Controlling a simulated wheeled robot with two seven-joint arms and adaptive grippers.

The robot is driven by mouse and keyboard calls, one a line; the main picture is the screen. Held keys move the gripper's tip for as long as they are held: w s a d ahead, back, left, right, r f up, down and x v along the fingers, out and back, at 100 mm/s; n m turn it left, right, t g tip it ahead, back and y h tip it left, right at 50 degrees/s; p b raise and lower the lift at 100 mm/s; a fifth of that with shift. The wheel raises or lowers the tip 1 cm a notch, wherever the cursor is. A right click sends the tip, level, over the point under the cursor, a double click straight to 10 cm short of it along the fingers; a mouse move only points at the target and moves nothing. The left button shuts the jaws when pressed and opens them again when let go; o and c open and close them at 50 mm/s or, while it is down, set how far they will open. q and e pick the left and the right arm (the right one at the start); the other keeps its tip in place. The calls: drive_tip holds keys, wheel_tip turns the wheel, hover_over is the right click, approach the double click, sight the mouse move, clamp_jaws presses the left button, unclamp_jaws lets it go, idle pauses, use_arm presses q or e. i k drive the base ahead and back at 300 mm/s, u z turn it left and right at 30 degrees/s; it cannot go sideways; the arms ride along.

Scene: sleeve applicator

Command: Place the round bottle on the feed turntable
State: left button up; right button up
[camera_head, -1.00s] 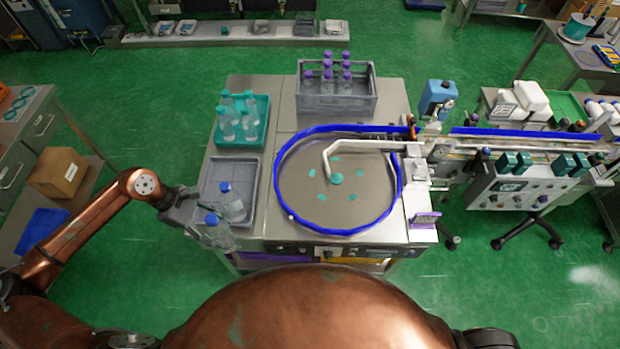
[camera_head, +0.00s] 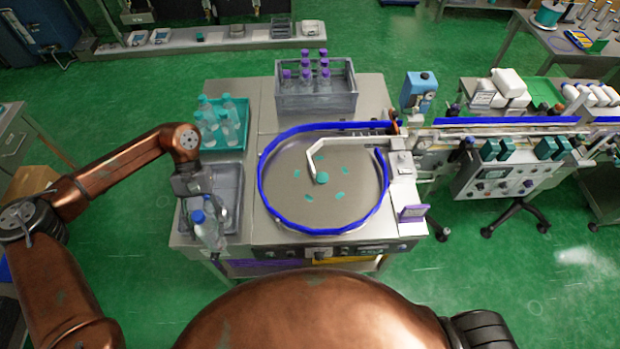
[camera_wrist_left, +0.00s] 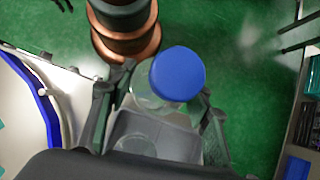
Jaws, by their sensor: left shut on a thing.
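A clear round bottle with a blue cap (camera_head: 209,236) is between the fingers of my left gripper (camera_head: 195,200), at the front edge of the grey tray. Its blue cap (camera_wrist_left: 177,73) shows large between the fingers in the left wrist view. I cannot tell whether its base touches anything. The feed turntable (camera_head: 285,195) is a round metal disc with a blue rim, empty of bottles, right of the gripper. My right gripper is not in view.
The grey tray (camera_head: 236,172) lies left of the turntable. A teal tray (camera_head: 243,112) of clear bottles stands behind it. A grey crate (camera_head: 340,103) of purple-capped bottles is at the back. A bent guide arm (camera_head: 350,141) reaches over the turntable, and a blue-edged conveyor (camera_head: 510,121) runs right.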

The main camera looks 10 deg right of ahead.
sight(298, 209)
drive_tip(key=u, duration=2.2)
drive_tip(key=k, duration=1.25)
drive_tip(key=z, duration=2.35)
drive_tip(key=i, duration=0.5)
drive_tip(key=u, duration=0.05)
